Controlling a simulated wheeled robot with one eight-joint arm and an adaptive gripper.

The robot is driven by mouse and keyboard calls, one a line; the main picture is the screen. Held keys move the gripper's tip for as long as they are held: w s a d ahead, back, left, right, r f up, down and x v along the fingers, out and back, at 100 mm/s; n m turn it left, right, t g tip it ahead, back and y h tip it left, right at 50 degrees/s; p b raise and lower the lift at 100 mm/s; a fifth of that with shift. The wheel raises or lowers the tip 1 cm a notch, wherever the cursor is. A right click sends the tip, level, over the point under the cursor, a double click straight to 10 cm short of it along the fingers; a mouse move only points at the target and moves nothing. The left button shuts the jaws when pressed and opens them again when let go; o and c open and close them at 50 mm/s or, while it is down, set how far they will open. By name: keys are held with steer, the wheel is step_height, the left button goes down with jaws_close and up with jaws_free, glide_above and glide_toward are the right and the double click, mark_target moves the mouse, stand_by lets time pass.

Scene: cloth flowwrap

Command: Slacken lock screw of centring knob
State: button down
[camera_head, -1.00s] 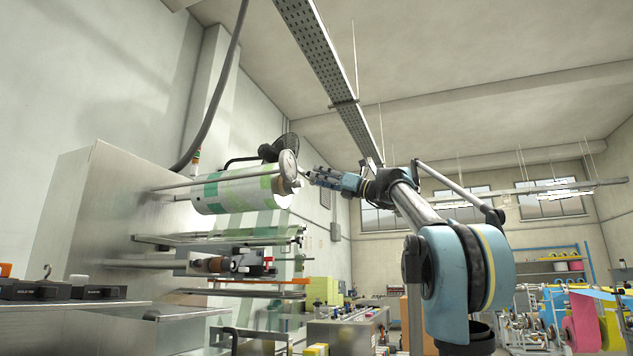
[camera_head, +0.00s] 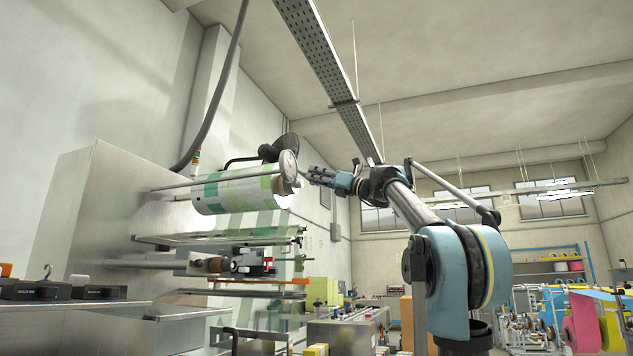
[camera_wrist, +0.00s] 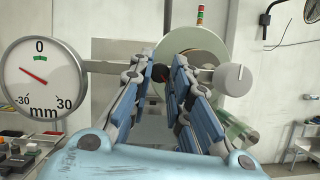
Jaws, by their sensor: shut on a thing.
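My gripper (camera_wrist: 160,74) is shut on the lock screw (camera_wrist: 159,72), a small dark piece with a bit of red that shows between the blue-padded fingertips; the fingers hide most of it. The centring knob (camera_wrist: 233,79) is a pale grey round knob just right of the right finger in the wrist view. A round white dial gauge (camera_wrist: 40,95) marked in mm stands at left; its red needle points left of 0, off the green band. In the head view my gripper (camera_head: 309,174) reaches the end of the film roll (camera_head: 235,192); screw and knob are too small there to tell.
A steel machine cabinet (camera_head: 110,200) stands at left, with bars and rollers under the roll. A dark fan-like thing (camera_head: 285,147) is behind the roll's end. A red-and-green signal light (camera_wrist: 200,15) is at the back.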

steer(key=shift+w+d+n+g+y, duration=0.15)
steer(key=shift+n+g, duration=0.4)
steer(key=shift+n, duration=0.6)
steer(key=shift+a+n+g+y, duration=0.1)
steer(key=shift+n+g+y, duration=0.15)
steer(key=shift+n+g, duration=0.6)
steer(key=shift+w+d+n+g+y, duration=0.1)
steer(key=shift+n+g+y, duration=0.15)
steer(key=shift+n, duration=1.15)
steer(key=c, duration=1.5)
jaws_free()
steer(key=v, duration=1.2)
steer(key=shift+w+r, duration=0.1)
steer(key=shift+w, duration=0.05)
